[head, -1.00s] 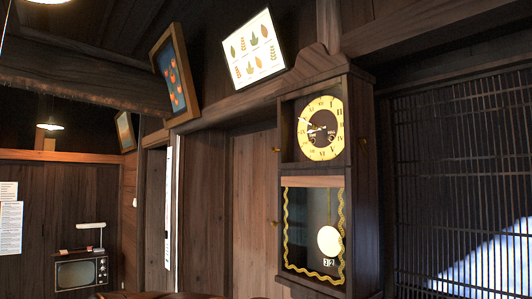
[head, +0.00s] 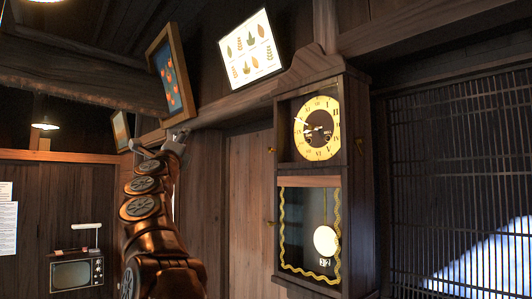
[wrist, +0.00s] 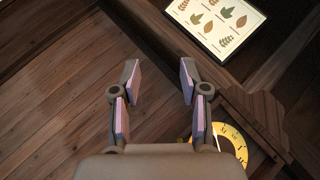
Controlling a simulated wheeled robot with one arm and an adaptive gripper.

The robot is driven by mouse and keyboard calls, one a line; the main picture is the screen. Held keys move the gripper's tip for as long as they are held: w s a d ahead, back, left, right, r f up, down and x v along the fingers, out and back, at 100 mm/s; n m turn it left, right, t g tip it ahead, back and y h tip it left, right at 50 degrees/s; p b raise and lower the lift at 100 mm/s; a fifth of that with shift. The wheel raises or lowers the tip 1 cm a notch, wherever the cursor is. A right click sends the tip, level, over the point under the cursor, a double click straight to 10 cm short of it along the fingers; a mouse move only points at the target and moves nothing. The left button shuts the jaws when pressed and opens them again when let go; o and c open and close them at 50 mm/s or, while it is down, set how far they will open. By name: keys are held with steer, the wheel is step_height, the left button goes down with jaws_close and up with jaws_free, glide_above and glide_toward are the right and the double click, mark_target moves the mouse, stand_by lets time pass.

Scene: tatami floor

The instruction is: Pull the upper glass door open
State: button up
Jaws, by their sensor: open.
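A dark wooden wall clock (head: 355,180) stands at the centre right in the head view. Its upper glass door (head: 290,148) covers the yellow dial (head: 318,127) and looks shut. A small brass knob (head: 271,150) sits at the left of this door. My gripper (head: 165,142) is raised to the left of the clock, apart from it, and looks small in the head view. In the wrist view my gripper (wrist: 159,82) is open and empty, with padded fingers spread. The dial (wrist: 233,145) shows there at lower right, partly hidden by my gripper.
A slatted screen (head: 450,130) is at the right. A lower glass door (head: 300,235) covers the pendulum (head: 326,240). An old television (head: 76,272) stands far left.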

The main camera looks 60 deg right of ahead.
steer(key=s+d+f+m+g+h, duration=0.1)
steer(key=s+d+m+g+h, duration=0.2)
steer(key=s+d+m+g, duration=0.5)
steer(key=m+g+y, duration=0.1)
steer(key=m+g, duration=0.7)
steer(key=g, duration=0.1)
glide_toward(268, 150)
steer(key=d, duration=0.1)
steer(key=p+x, duration=0.1)
steer(key=x, duration=0.1)
steer(key=p+x, duration=0.4)
steer(key=x, duration=0.1)
steer(key=shift+s+a+r, duration=0.1)
steer(key=shift+s+r, duration=0.15)
steer(key=shift+r, duration=0.1)
steer(key=shift+d+p, duration=0.5)
steer(key=shift+d, duration=0.15)
steer(key=shift+c, duration=0.3)
jaws_close()
